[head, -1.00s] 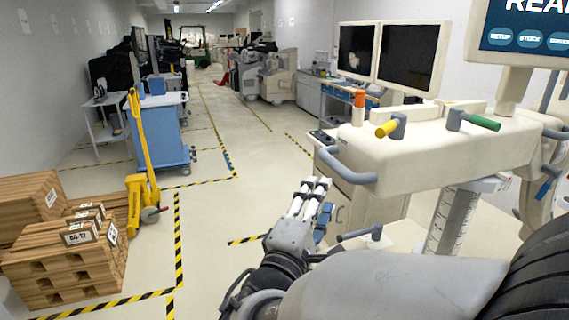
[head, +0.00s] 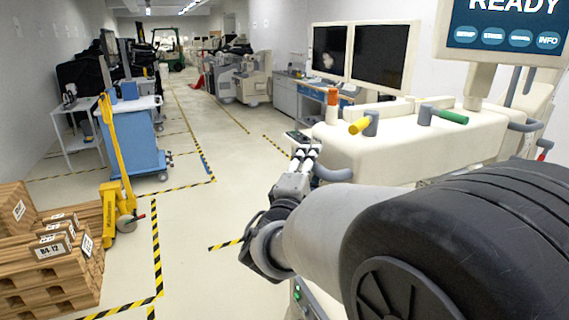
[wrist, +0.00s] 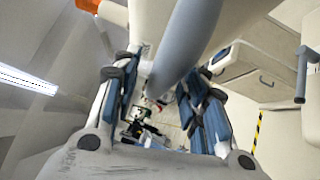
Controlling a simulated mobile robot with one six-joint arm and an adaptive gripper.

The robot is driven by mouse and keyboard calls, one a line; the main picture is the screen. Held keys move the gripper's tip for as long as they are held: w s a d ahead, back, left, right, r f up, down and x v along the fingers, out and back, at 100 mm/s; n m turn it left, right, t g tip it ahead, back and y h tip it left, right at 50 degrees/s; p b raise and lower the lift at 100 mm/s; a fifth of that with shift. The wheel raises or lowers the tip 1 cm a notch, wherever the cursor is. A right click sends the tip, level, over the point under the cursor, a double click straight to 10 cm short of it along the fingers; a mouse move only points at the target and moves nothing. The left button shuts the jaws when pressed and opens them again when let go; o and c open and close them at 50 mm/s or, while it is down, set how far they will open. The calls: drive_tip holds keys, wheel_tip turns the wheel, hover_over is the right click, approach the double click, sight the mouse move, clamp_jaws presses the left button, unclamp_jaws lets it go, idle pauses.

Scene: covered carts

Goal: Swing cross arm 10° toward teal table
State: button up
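The cross arm (head: 400,150) is a thick cream beam on the right of the head view. It carries yellow (head: 360,126), orange (head: 333,97) and green (head: 450,116) levers on top and a grey bar handle (head: 333,174) at its near left end. My gripper (head: 305,152) is beside the handle's left part. In the wrist view, the grey handle (wrist: 187,42) runs between my two spread fingers (wrist: 163,100); I cannot tell whether they touch it. No table looks clearly teal; a blue cart-like table (head: 130,140) stands at the left.
A yellow pallet jack (head: 117,195) and wooden crates (head: 45,275) stand at the left. Two dark monitors (head: 355,55) are behind the beam, and a screen reading READY (head: 505,25) is at upper right. Floor (head: 190,225) with striped tape is clear in between.

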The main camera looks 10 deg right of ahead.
drive_tip(key=shift+w+d, duration=0.15)
drive_tip(key=shift+w, duration=0.15)
clamp_jaws()
idle(0.5)
